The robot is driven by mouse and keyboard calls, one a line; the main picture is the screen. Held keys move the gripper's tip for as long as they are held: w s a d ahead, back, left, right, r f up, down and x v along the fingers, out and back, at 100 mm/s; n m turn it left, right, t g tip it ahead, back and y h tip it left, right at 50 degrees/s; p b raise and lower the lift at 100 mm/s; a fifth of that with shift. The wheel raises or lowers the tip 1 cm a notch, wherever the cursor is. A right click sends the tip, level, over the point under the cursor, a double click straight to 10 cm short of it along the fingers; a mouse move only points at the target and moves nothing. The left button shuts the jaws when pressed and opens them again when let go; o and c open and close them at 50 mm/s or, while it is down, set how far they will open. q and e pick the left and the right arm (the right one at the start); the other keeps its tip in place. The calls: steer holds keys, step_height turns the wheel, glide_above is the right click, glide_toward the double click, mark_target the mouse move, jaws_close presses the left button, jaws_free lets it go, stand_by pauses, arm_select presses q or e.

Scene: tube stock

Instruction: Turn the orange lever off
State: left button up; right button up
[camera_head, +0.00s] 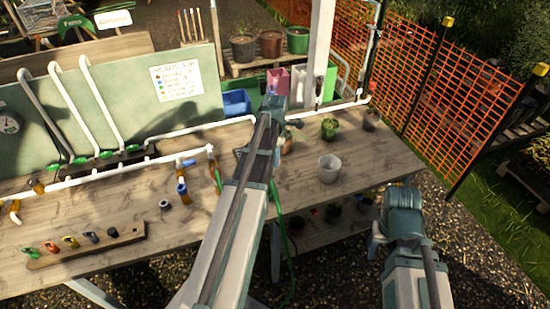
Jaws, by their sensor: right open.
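I cannot pick out the orange lever with certainty. Orange-brown fittings sit on the white pipework at the left, one at the table's left edge (15,213) and one behind it (38,187). My right gripper (404,192) is open off the table's right end. My left arm hides part of the tabletop.
Green-handled valves (80,160) line the pipe below the green panel (130,95). A blue-handled valve (187,163) is nearby. A wooden rack (85,247) of coloured handles lies at the front left. A white pot (329,169) and plants stand right; an orange mesh fence (440,85) is beyond.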

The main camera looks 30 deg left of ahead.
arm_select(q)
jaws_close()
steer(key=shift+s+d+m, duration=0.1)
steer(key=shift+s+m, duration=0.75)
steer(key=shift+m, duration=2.1)
steer(key=shift+s+d+m, duration=0.1)
steer(key=shift+s+m, duration=0.75)
steer(key=shift+m, duration=2.15)
steer(key=shift+s+m, duration=0.85)
steer(key=shift+m, duration=2.1)
